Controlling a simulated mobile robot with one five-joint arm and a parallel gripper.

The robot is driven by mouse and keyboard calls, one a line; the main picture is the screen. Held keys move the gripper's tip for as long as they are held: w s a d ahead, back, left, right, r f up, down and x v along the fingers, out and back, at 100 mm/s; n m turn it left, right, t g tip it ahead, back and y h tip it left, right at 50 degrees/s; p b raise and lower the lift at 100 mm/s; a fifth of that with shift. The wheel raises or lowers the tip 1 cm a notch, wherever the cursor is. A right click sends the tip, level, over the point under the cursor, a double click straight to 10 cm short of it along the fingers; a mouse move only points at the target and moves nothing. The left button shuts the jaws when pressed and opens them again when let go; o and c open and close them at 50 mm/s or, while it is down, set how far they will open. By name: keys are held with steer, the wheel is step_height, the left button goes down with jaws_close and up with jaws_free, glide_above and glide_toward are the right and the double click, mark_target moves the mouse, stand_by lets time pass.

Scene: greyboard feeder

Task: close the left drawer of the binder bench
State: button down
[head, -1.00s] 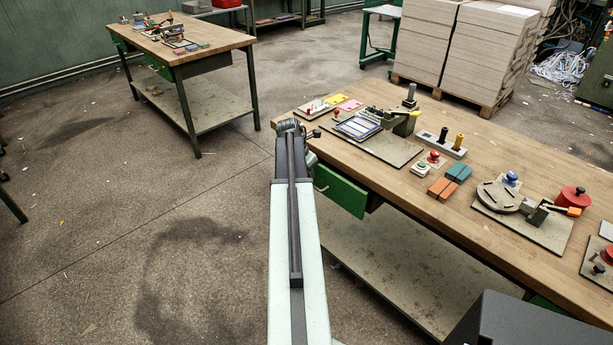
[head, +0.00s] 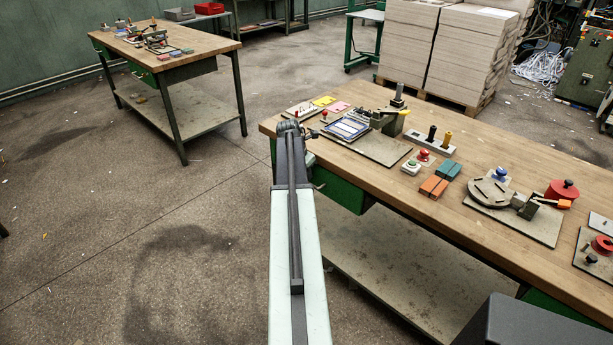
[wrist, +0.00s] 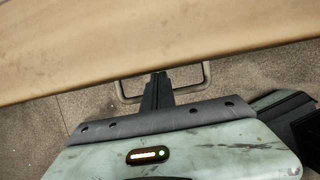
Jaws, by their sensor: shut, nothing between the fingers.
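The binder bench (head: 400,185) has a wooden top. Its green left drawer (head: 345,190) shows below the near edge in the head view, at the left end, with my arm partly in front. The drawer front lies close to the bench edge; I cannot tell whether a small gap remains. In the wrist view the drawer's bar handle (wrist: 207,78) sticks out from under the wooden top, which hides the drawer front. My gripper (wrist: 159,76) is shut and empty, its fingertips between the two ends of the handle, near the wood edge. I cannot tell whether they touch the drawer.
On the bench stand a clamp fixture (head: 395,120), coloured blocks (head: 440,180) and a round fixture (head: 490,195). A lower shelf (head: 370,260) runs beneath. A second bench (head: 165,60) stands back left. The floor (head: 120,220) at left is clear.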

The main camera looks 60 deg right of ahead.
steer(key=shift+s+d+r, duration=0.1)
steer(key=shift+s+d, duration=0.3)
steer(key=shift+s, duration=0.05)
steer(key=w+p+v, duration=0.1)
steer(key=p+v, duration=0.8)
steer(key=v, duration=0.1)
steer(key=shift+a, duration=0.45)
